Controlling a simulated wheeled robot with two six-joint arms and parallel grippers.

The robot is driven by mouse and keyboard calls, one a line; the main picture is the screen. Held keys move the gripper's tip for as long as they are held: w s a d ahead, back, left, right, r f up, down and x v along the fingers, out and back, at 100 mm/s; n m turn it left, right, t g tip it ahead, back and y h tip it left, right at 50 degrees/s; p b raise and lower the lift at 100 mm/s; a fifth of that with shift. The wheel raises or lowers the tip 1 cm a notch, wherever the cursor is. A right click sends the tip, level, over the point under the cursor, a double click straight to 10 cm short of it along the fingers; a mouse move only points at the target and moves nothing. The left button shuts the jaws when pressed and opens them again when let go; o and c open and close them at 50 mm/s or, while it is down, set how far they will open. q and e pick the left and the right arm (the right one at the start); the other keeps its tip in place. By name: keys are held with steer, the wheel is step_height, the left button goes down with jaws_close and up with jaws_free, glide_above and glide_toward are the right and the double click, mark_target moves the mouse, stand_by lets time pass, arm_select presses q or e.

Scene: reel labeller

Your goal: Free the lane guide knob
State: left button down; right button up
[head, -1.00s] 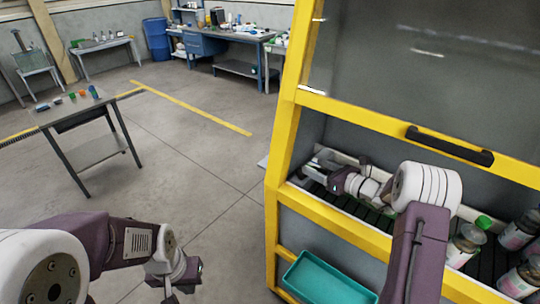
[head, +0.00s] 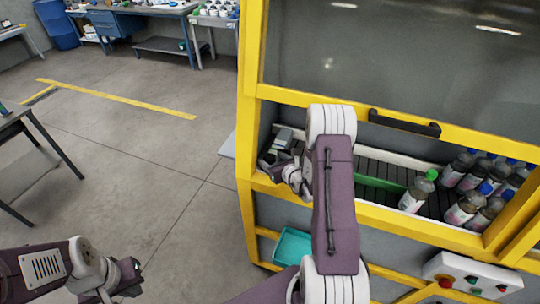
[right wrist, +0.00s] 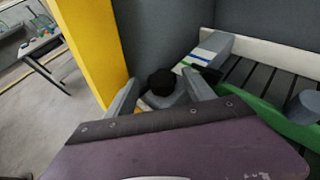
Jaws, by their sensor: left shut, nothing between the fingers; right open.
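The black lane guide knob (right wrist: 161,82) shows in the right wrist view, between and just beyond the fingertips of my right gripper (right wrist: 158,90). The two grey fingers are apart, and I cannot tell whether either touches the knob. In the head view my right gripper (head: 274,162) reaches through the yellow-framed opening at its left end; the knob is hidden there. The green lane guide (head: 381,184) runs along the slatted conveyor and also shows in the right wrist view (right wrist: 258,117). My left gripper (head: 128,277) is shut and empty, over the floor outside the machine.
Several bottles (head: 467,207) stand at the right on the conveyor, one with a green cap near the guide. A raised window with a black handle (head: 404,124) hangs above. The yellow frame post (head: 250,95) borders the opening. A teal tray (head: 293,246) and a button box (head: 470,274) sit below.

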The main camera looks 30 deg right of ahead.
steer(key=shift+w+f, duration=0.15)
steer(key=shift+w, duration=0.3)
steer(key=shift+w+d+f, duration=0.1)
steer(key=shift+d+f, duration=0.05)
steer(key=shift+d, duration=0.05)
steer(key=shift+a, duration=0.1)
jaws_close()
steer(key=shift+d+f+n+y+b, duration=0.15)
steer(key=shift+n+y+b, duration=0.25)
steer(key=shift+n+y, duration=0.2)
steer(key=shift+d+r+n+y+b, duration=0.15)
steer(key=shift+n+y+b, duration=0.3)
steer(key=shift+y, duration=0.25)
steer(key=n+y, duration=0.1)
steer(key=n+g+y+b, duration=0.1)
steer(key=n+y, duration=0.1)
steer(key=n+g+y, duration=0.1)
steer(key=shift+w+d+f+n+y+b, duration=0.15)
steer(key=shift+d+n+y+b, duration=0.1)
steer(key=shift+n+y+b, duration=0.15)
steer(key=shift+w+d+n+g+y+b, duration=0.1)
steer(key=shift+n+g+y+b, duration=0.7)
steer(key=shift+n+g+y, duration=0.4)
steer(key=shift+n+g+y+b, duration=0.5)
steer(key=shift+n+g, duration=0.1)
steer(key=shift+n, duration=0.15)
steer(key=shift+r, duration=0.2)
